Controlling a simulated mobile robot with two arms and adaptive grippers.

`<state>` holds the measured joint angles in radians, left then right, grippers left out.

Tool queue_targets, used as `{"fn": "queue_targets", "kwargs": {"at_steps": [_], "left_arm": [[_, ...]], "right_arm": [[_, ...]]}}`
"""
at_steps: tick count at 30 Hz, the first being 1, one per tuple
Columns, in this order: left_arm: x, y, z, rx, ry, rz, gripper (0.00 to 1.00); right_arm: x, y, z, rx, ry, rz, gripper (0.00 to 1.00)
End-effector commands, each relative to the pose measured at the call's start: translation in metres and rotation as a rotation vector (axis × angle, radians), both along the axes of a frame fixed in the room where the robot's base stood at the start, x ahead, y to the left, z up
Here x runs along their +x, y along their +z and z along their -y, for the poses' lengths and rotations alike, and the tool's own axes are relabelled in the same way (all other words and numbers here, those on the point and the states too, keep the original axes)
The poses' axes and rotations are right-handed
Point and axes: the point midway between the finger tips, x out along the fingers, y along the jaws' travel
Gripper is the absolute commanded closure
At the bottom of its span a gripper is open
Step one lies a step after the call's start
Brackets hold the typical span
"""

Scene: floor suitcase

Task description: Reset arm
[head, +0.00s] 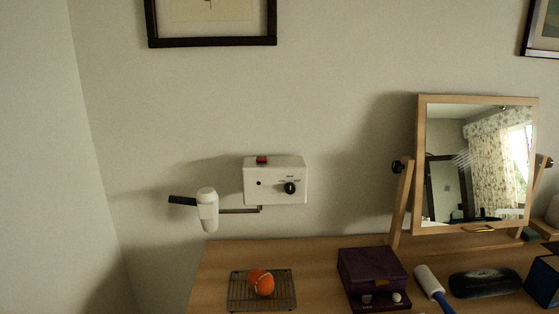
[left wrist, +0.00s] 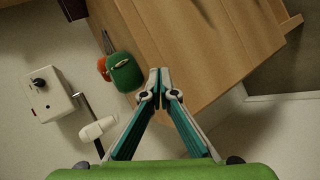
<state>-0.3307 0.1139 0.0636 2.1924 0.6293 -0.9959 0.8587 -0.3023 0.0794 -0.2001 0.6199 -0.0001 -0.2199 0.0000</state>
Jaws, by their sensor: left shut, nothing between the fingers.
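My left gripper (left wrist: 160,82) shows in the left wrist view, with its two teal-lined fingers meeting at the tips. It is shut and holds nothing. Its tips appear in front of the wooden dresser top (left wrist: 205,50); I cannot tell how far off they are. Neither gripper shows in the head view, and my right gripper is in no view.
A white wall box (head: 275,185) and a white dryer-like device (head: 208,212) are on the wall. The dresser holds an orange ball (head: 261,283) on a wire rack (head: 288,300), a purple box (head: 372,270) and a mirror (head: 448,160). A green object (left wrist: 124,73) shows in the wrist view.

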Motion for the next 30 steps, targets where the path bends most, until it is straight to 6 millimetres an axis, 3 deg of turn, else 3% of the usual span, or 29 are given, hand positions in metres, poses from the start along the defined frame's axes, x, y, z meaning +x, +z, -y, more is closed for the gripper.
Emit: {"fn": "queue_targets", "kwargs": {"at_steps": [1,6,18,30], "left_arm": [[-0.027,-0.016,0.003,0.16,-0.104,-0.022,1.0],[-0.091,-0.048,-0.006,0.556,-0.391,-0.087,1.0],[-0.193,-0.061,-0.048,1.032,-0.861,-0.244,1.0],[-0.175,-0.166,-0.043,1.004,-0.875,-0.273,1.0]], "right_arm": [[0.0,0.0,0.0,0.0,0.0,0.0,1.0],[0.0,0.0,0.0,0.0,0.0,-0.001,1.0],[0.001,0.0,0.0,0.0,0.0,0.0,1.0],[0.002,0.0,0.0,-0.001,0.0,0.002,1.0]]}}
